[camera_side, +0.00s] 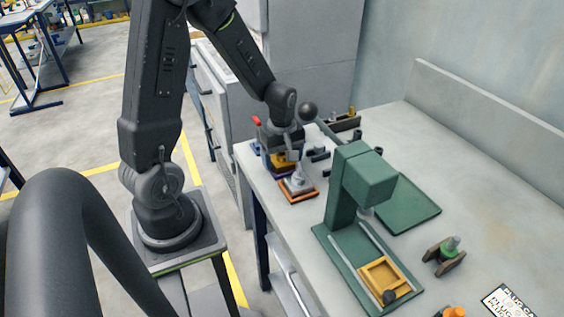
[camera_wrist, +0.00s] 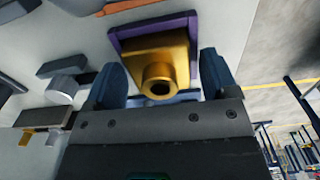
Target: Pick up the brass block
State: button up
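The brass block (camera_wrist: 158,62) has a round boss with a hole and sits in a purple-rimmed tray (camera_wrist: 115,42). My gripper (camera_wrist: 163,78) is open, with one dark blue finger on each side of the block. The right finger stands a little apart from it; I cannot tell if the left finger touches. In the side view the brass block (camera_side: 283,161) shows as a small yellow piece below my gripper (camera_side: 281,147), partly hidden by it.
An orange-rimmed tray (camera_side: 299,198) with a grey block stands close in front. A green press (camera_side: 362,180) with a yellow tray (camera_side: 383,280) is to the right. Dark pieces and a rack (camera_side: 342,124) lie behind.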

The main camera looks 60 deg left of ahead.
jog(key=c, duration=1.1)
